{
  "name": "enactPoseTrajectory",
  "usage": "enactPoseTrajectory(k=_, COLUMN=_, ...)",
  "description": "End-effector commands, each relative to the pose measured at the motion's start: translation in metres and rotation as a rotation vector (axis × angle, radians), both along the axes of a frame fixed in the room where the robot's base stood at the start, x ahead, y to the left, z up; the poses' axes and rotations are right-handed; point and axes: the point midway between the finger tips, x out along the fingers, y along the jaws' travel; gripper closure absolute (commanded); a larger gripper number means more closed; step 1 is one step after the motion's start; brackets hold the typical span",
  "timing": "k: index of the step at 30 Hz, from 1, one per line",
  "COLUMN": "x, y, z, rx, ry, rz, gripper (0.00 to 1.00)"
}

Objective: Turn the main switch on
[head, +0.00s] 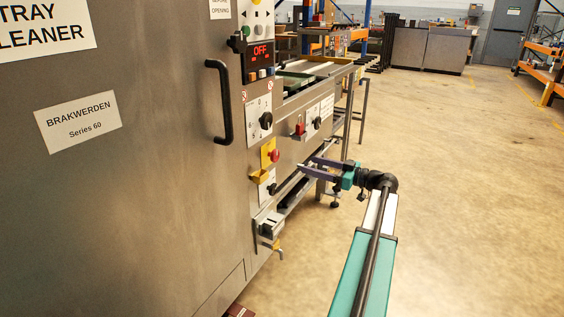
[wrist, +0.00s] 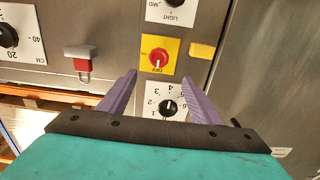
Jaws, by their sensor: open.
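The red rotary switch on a yellow plate (wrist: 158,57) is ahead of my gripper (wrist: 159,80) in the wrist view. "OFF" shows upside down on the plate beside the knob. The same red switch (head: 274,155) is on the machine's side panel in the head view. My gripper (head: 305,167) is open and empty, its two purple fingers pointing at the panel. In the wrist view the red knob lies beyond and between the fingertips, apart from them. The display (head: 260,51) on the machine reads OFF in red.
A numbered black dial (wrist: 168,106) sits beside the red switch, between the fingers in the wrist view. A red lever switch (wrist: 82,64) is to the left and a yellow block (wrist: 202,50) to the right. A black door handle (head: 222,100) sticks out. Floor to the right is clear.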

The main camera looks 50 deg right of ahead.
Motion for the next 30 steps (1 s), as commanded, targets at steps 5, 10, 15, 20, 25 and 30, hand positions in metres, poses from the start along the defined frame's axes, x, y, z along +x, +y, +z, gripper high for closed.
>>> enactPoseTrajectory(k=5, x=-0.005, y=-0.004, z=0.003, rx=-0.006, ry=-0.008, rz=-0.007, gripper=0.42)
enactPoseTrajectory(k=10, x=-0.006, y=-0.007, z=0.002, rx=-0.006, ry=-0.007, rz=-0.011, gripper=0.42)
enactPoseTrajectory(k=15, x=-0.004, y=-0.007, z=0.002, rx=-0.005, ry=-0.005, rz=-0.013, gripper=0.42)
enactPoseTrajectory(k=20, x=0.007, y=-0.005, z=0.001, rx=-0.005, ry=-0.005, rz=-0.013, gripper=0.42)
enactPoseTrajectory(k=25, x=0.026, y=0.000, z=0.000, rx=-0.004, ry=-0.005, rz=-0.013, gripper=0.42)
enactPoseTrajectory(k=30, x=0.050, y=0.006, z=0.000, rx=-0.005, ry=-0.005, rz=-0.013, gripper=0.42)
